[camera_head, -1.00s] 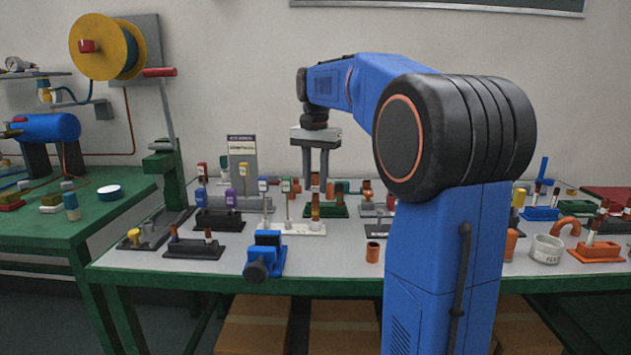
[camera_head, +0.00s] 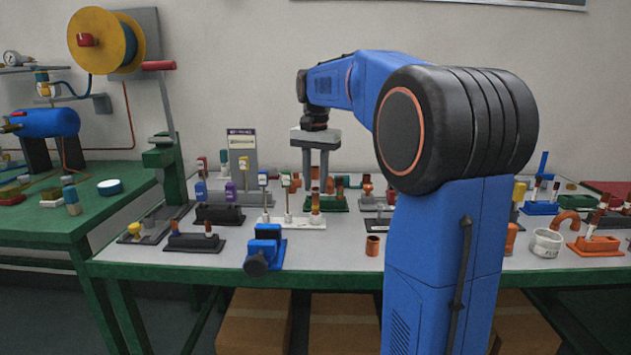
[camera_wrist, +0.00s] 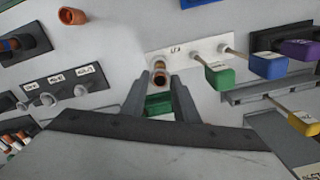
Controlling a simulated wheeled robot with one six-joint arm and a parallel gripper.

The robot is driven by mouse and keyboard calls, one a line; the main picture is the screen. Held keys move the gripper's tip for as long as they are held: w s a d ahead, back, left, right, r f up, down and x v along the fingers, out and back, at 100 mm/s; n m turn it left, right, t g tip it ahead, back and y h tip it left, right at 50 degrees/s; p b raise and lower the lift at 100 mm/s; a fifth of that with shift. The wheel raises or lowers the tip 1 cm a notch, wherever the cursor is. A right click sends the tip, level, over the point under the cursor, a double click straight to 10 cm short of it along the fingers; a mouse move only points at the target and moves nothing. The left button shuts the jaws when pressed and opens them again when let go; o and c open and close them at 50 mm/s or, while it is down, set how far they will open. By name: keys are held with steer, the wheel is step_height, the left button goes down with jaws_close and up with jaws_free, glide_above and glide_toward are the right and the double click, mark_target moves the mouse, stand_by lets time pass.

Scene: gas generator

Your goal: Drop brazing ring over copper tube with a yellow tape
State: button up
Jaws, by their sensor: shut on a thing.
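My gripper (camera_head: 319,178) points down over the back middle of the bench. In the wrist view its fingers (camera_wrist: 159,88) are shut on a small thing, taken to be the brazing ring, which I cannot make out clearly. A copper tube (camera_wrist: 160,74) shows between the fingertips. It stands upright at one end of a white labelled plate (camera_wrist: 180,52). In the head view this tube (camera_head: 315,204) is just below the fingers. I cannot make out yellow tape on it, nor whether the ring touches it.
Posts with a green tag (camera_wrist: 220,76) and a blue tag (camera_wrist: 270,66) rise from the same plate. A purple-tagged post (camera_wrist: 299,49) is farther right. A blue vise (camera_head: 265,249) and a loose copper fitting (camera_head: 373,245) are near the front. The bench between them is clear.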

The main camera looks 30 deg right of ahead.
steer(key=o, duration=0.8)
steer(key=shift+r, duration=0.1)
step_height(320, 180, up, 17)
stand_by(0.6)
steer(key=s+a+f+n+t, duration=0.2)
steer(key=s+a+f+n, duration=0.4)
steer(key=s+a+f, duration=0.65)
steer(key=s+a+f+n+t, duration=0.1)
steer(key=s+f+n, duration=0.1)
steer(key=s+f, duration=0.7)
steer(key=s+a+f+n+t, duration=0.1)
steer(key=s+a+f+n, duration=0.1)
steer(key=s+f, duration=0.6)
step_height(320, 180, down, 6)
steer(key=shift+s+a+r+n+t, duration=0.15)
steer(key=shift+s+r+n+t, duration=0.2)
steer(key=shift+n, duration=0.35)
